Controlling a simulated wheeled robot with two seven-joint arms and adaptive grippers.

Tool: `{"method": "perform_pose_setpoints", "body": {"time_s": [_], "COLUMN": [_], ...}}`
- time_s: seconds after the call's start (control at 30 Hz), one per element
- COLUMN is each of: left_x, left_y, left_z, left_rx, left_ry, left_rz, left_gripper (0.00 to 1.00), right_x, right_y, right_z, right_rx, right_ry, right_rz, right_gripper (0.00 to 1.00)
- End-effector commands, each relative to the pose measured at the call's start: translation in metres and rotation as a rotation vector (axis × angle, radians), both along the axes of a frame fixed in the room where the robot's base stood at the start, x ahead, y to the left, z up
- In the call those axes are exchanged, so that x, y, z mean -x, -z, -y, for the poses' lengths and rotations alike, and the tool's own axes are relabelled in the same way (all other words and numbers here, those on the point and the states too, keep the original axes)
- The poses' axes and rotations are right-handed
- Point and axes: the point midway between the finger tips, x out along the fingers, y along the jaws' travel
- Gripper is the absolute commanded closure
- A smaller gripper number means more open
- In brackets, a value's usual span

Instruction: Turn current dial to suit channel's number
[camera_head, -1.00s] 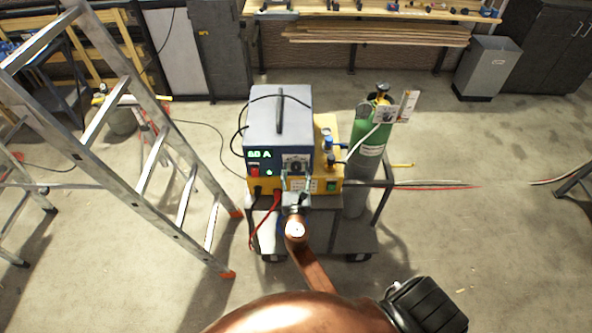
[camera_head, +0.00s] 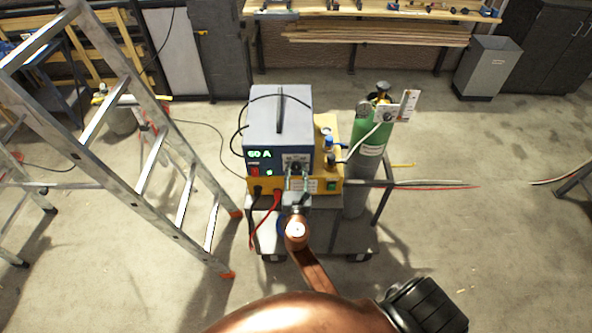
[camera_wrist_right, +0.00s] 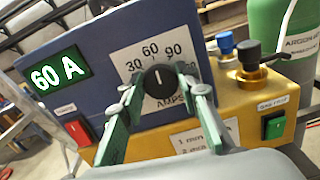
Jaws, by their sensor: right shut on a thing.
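The welding machine (camera_head: 280,125) is a blue box on a yellow base. Its green display (camera_wrist_right: 58,72) reads 60 A. The black current dial (camera_wrist_right: 160,80) sits on a white scale plate (camera_wrist_right: 128,60) marked 30, 60, 90 and AMPS. Its white pointer line points up, towards the 60. My right gripper (camera_wrist_right: 156,86) has its two green fingers on either side of the dial, shut on it. In the head view the right gripper (camera_head: 297,172) partly covers the dial and panel. My left gripper is not in view.
A paper note (camera_wrist_right: 203,136) with 1 mm and 2 mm lines is partly hidden. A red switch (camera_wrist_right: 78,132) and a green switch (camera_wrist_right: 273,125) flank the gripper. A green argon cylinder (camera_head: 371,135) stands right of the machine; an aluminium ladder (camera_head: 112,165) stands left.

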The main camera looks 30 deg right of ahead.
Motion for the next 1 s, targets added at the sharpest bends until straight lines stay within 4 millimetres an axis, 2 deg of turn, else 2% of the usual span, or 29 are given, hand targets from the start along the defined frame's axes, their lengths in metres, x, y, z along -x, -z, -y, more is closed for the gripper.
{"method": "perform_pose_setpoints", "body": {"time_s": [0.6, 1.0], "left_x": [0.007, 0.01], "left_y": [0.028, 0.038], "left_z": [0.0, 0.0], "left_rx": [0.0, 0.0], "left_ry": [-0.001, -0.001], "left_rz": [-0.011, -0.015], "left_gripper": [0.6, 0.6], "right_x": [0.001, 0.001], "right_y": [0.003, 0.002], "right_z": [0.001, 0.002], "right_rx": [-0.416, -0.572], "right_ry": [-0.001, -0.001], "right_rz": [0.255, 0.35], "right_gripper": [0.95, 0.95]}}
